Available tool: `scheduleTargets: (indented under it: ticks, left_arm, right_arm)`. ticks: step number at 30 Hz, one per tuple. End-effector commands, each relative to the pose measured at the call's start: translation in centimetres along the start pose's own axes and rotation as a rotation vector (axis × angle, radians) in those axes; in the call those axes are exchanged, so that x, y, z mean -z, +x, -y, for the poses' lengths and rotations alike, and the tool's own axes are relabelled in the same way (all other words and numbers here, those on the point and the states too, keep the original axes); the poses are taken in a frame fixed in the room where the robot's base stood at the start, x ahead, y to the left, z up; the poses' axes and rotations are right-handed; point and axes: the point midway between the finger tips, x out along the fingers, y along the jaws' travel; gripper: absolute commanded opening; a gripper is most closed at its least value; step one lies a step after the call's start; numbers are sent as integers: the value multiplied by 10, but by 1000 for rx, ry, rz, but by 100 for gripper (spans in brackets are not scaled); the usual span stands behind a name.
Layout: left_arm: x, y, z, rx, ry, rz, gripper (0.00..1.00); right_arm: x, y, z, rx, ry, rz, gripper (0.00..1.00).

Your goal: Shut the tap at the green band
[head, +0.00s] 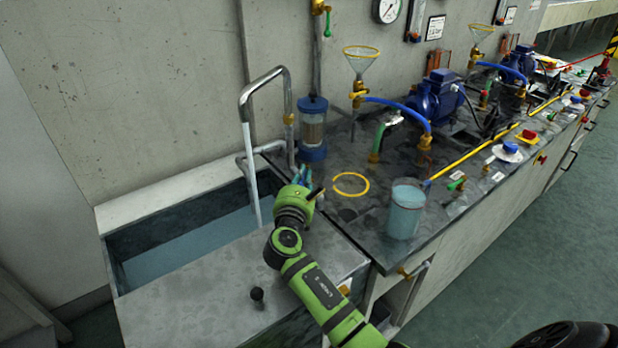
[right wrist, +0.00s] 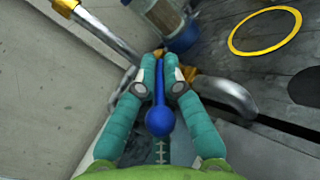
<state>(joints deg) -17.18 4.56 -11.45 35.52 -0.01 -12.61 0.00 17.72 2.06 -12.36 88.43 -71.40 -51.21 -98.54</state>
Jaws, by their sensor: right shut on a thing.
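My right gripper (head: 304,174) is at the sink pipework in the head view. In the right wrist view its teal fingers (right wrist: 160,72) are shut on a blue tap lever (right wrist: 160,98) with a round knob. The lever sits at a brass fitting (right wrist: 187,73) on the metal pipe (right wrist: 108,36). Water (head: 251,172) runs from the bent spout (head: 262,84) into the sink. I cannot make out a green band beside this lever; the fingers hide part of it. My left gripper is out of view.
A blue-capped filter (head: 313,130) stands just behind the gripper. A yellow ring (head: 351,184) marks the dark worktop, with a beaker of water (head: 405,209) to its right.

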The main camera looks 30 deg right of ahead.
Motion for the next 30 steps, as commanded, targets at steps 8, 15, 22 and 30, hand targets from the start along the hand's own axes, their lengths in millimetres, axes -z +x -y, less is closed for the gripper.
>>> scheduleTargets:
  ticks: [8, 15, 22, 30]
  left_arm:
    - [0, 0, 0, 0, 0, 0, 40]
    - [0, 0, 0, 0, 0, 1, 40]
    - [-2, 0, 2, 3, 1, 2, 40]
    - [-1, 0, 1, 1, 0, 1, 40]
  right_arm:
    - [-2, 1, 0, 1, 1, 5, 0]
    - [-2, 1, 0, 1, 0, 3, 34]
    - [0, -1, 0, 0, 0, 1, 34]
    - [1, -40, 0, -1, 2, -2, 34]
